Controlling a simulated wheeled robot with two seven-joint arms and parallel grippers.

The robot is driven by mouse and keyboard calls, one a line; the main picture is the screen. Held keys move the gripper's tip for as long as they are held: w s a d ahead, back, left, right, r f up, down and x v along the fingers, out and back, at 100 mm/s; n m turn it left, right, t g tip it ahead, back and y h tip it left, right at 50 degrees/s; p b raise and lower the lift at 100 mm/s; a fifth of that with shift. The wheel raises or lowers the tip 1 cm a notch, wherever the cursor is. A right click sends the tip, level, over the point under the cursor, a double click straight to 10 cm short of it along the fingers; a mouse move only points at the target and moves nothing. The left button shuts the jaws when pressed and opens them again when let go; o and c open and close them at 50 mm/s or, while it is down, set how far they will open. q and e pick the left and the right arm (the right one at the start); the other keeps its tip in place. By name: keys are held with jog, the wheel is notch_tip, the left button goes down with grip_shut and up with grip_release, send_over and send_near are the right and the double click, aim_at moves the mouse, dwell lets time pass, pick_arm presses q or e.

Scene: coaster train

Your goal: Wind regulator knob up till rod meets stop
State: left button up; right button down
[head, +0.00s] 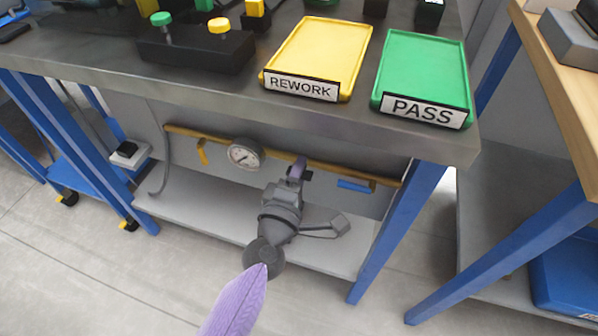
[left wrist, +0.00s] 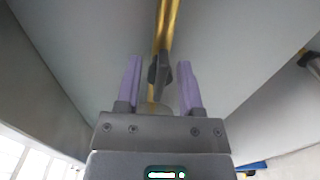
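My left gripper (head: 298,168) is under the workbench, at the brass pipe (head: 334,168) right of the round gauge (head: 243,154). In the left wrist view the left gripper (left wrist: 159,78) has its two purple fingers apart. A dark knob-like part (left wrist: 158,70) on the pipe stands between them, with a gap visible on both sides. I take it for the regulator knob; in the head view the gripper mostly hides it. I cannot make out the rod or the stop. My right gripper is in neither view.
A yellow lever (head: 203,152) and a blue handle (head: 355,186) hang on the pipe either side. A blue table leg (head: 398,230) stands to the right. The grey lower shelf (head: 205,205) is below. The yellow REWORK tray (head: 318,48) and green PASS tray (head: 425,70) lie on the benchtop.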

pick_arm(q)
grip_shut()
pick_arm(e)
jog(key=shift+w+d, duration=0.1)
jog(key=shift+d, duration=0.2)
pick_arm(q)
jog(key=shift+m, duration=0.4)
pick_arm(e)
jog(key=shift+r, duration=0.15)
pick_arm(q)
jog(key=m+p, duration=0.1)
jog(key=m, duration=0.2)
jog(key=shift+m, duration=0.4)
jog(key=shift+m+p, duration=0.65)
jog(key=shift+m, duration=0.35)
jog(key=shift+m+p, duration=0.3)
jog(key=shift+m, duration=0.6)
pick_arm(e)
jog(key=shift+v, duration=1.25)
pick_arm(q)
jog(key=shift+m, duration=0.3)
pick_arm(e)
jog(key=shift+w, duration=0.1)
pick_arm(q)
jog(key=shift+o, duration=1.7)
grip_release()
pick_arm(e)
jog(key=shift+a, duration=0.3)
